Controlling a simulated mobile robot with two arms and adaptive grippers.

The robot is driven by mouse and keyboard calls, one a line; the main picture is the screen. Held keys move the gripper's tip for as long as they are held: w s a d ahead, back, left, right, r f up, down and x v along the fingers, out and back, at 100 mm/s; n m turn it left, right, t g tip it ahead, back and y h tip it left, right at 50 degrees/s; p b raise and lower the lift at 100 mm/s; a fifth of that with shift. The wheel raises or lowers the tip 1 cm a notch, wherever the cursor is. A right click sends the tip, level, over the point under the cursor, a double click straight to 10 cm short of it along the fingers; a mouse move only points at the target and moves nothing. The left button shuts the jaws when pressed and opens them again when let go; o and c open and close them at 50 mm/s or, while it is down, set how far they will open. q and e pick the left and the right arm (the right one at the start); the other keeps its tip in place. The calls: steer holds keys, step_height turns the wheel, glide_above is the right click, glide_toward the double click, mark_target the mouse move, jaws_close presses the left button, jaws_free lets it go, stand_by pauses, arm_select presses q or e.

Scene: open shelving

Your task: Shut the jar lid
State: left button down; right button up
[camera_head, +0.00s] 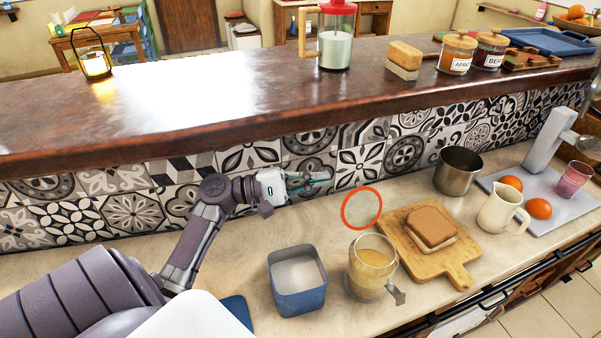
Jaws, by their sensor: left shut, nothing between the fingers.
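The glass jar (372,284) stands upright on the lower counter and holds something yellowish. Its glass lid with an orange seal ring (361,208) stands open, tilted up behind the jar mouth. The hinge is hard to make out. A metal clasp (398,296) hangs at the jar's front right. My left gripper (322,183) is shut and empty, pointing right. In the picture it is up and left of the lid, apart from it, in front of the tiled wall. My right gripper is out of view.
A blue square canister (297,297) stands left of the jar. A wooden board (456,271) with bread (432,224) lies close on the right. Beyond are a metal pot (457,172) and a cream jug (501,212). The raised bar ledge (230,125) overhangs behind.

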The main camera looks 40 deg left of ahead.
mark_target(361, 205)
arm_select(q)
steer(key=d+p, duration=0.1)
steer(key=d+r+p, duration=0.1)
steer(key=d, duration=0.1)
steer(key=w+d+r+p, duration=0.1)
steer(key=d, duration=0.1)
steer(key=shift+d, duration=0.2)
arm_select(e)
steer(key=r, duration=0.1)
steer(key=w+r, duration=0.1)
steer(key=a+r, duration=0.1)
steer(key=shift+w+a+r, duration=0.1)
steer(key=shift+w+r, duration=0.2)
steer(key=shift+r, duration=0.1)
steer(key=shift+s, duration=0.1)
